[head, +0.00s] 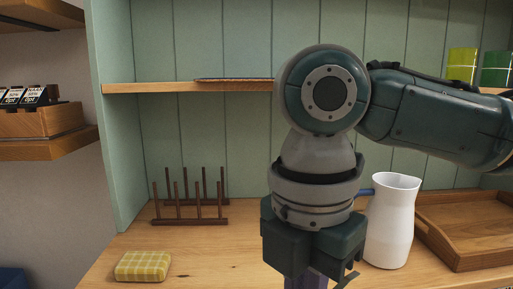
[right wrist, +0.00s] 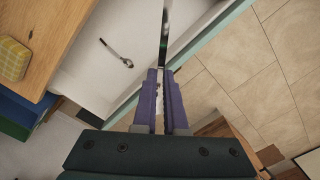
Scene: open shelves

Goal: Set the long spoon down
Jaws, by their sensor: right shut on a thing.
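My right gripper (right wrist: 162,72) is shut on a long, thin, dark shiny thing (right wrist: 165,38), which looks like the long spoon seen edge-on. It sticks out past the fingertips, toward the top of the right wrist view. That view shows the gripper over a white, open drawer-like compartment (right wrist: 78,72), near its teal edge. In the head view my right gripper (head: 308,281) points down in front of the wooden counter; its fingertips are cut off by the bottom edge. The held thing is hidden there. My left gripper is not in view.
A smaller spoon (right wrist: 115,53) lies in the white compartment. A yellow checked sponge (head: 142,266), a wooden peg rack (head: 190,220), a white jug (head: 391,222) and a wooden tray (head: 470,262) stand on the counter (head: 205,262). A shelf (head: 150,88) runs above.

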